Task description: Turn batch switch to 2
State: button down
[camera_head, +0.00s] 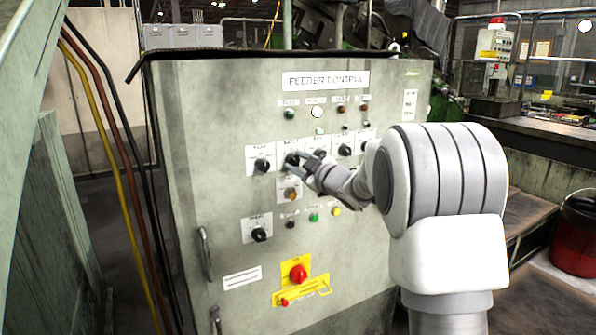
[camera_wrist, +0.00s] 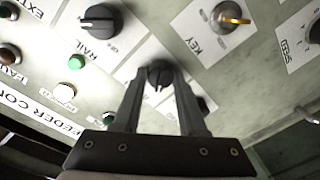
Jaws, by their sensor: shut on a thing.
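The batch switch appears to be the black rotary knob (camera_head: 291,160) in the upper knob row of the grey feeder control panel, left of my gripper in the head view. My gripper (camera_head: 302,162) reaches it from the right. In the wrist view, my gripper's two fingers (camera_wrist: 161,80) are shut on the black knob (camera_wrist: 158,70), one on each side. Its label and position numbers are hidden by the fingers, so I cannot tell its setting.
The rail knob (camera_wrist: 100,20) and the key switch (camera_wrist: 232,17) are close by. Panel lamps include a green one (camera_wrist: 77,62). A red emergency button (camera_head: 298,273) is lower on the panel. A red bucket (camera_head: 576,235) stands at right.

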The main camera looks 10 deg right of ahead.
jog(key=shift+n+b, duration=0.7)
jog(key=shift+n, duration=0.5)
jog(key=shift+c, duration=2.3)
grip_release()
jog(key=p+v, duration=0.1)
jog(key=v, duration=1.6)
jog(key=shift+s+p, duration=0.25)
jog(key=shift+p, duration=0.1)
jog(key=shift+a, duration=0.1)
jog(key=shift+r, duration=0.15)
